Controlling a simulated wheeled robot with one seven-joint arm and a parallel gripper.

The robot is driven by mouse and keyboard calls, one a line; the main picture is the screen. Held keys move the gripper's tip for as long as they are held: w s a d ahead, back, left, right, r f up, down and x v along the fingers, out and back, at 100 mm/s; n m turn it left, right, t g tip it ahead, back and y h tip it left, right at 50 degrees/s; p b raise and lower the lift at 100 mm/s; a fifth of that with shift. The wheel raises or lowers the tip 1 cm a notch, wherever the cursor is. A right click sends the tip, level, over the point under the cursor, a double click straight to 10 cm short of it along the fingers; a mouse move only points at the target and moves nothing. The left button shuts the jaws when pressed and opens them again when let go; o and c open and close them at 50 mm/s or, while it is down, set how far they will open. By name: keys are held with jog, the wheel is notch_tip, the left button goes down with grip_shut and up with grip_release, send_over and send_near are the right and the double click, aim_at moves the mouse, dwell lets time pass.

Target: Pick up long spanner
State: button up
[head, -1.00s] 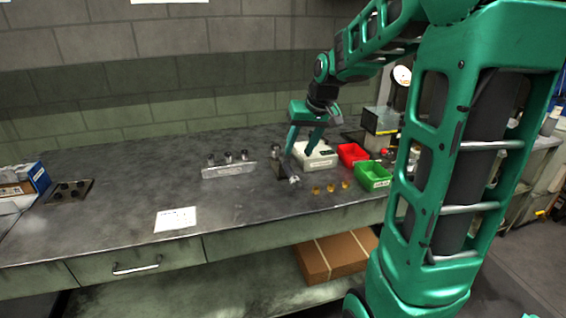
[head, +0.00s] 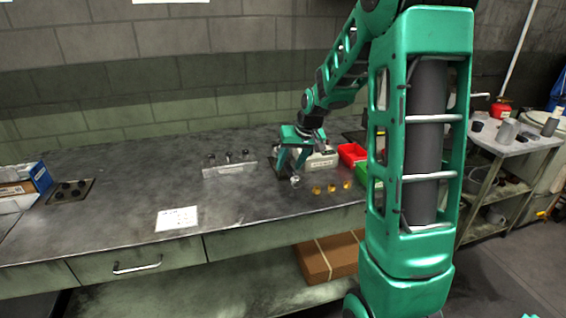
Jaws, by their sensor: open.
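My gripper (head: 289,165) is open, pointing down over the workbench, with its fingers low around a small dark item. A dark piece with a shiny metal end (head: 295,181) lies under and beside the fingers. I cannot tell whether it is the long spanner, or whether the fingers touch it. No other spanner can be made out on the bench. The gripper partly hides the dark item and the pale box behind it.
A metal rack (head: 230,169) with three dark-topped pieces stands left of the gripper. Several small yellow parts (head: 331,188) lie to the right. A pale box (head: 322,159), red bin (head: 351,153) and partly hidden green bin (head: 365,176) stand nearby. The front-left bench (head: 110,220) is mostly clear.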

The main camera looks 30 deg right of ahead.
jog(key=shift+w+f, duration=0.2)
jog(key=shift+f, duration=0.25)
grip_shut()
jog(key=shift+r, duration=0.1)
notch_tip(320, 180, up, 4)
jog(key=shift+w+r, duration=0.1)
jog(key=s+a+r, duration=0.3)
jog(key=a+r, duration=0.3)
jog(key=a, duration=0.5)
jog(key=shift+a+r, duration=0.2)
jog(key=shift+r, duration=0.2)
